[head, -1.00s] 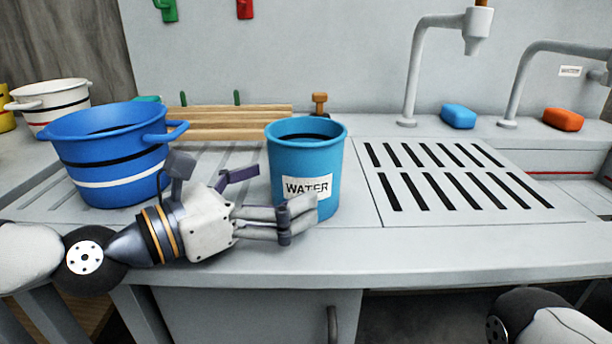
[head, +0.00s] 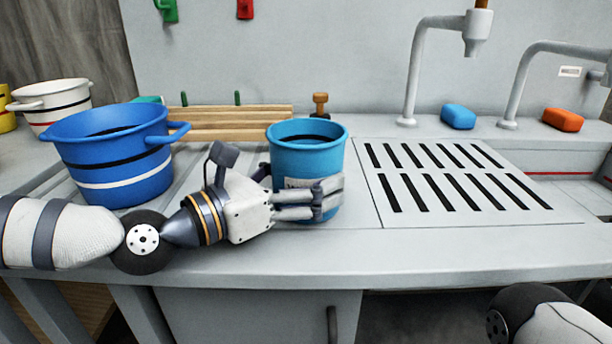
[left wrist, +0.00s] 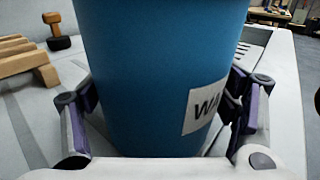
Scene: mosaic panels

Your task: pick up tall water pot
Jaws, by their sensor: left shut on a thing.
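The tall water pot (head: 305,160) is a light blue cylinder with a white label. It stands upright on the grey counter, left of the slotted drain. In the left wrist view the pot (left wrist: 150,70) fills the middle, and part of its label shows at right. My left gripper (head: 298,190) is shut on the pot, with fingers on both sides of its lower body. The fingers cover most of the label in the head view. In the left wrist view the finger pads (left wrist: 160,118) flank the pot. My right gripper is not in view; only part of my right arm shows at lower right.
A wider blue pot (head: 118,160) with stripes stands close to the left, behind my left arm. A white pot (head: 55,98) is behind it. Wooden slats (head: 235,115) lie behind the water pot. The slotted drain (head: 450,180) to the right is clear, with taps (head: 412,80) behind.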

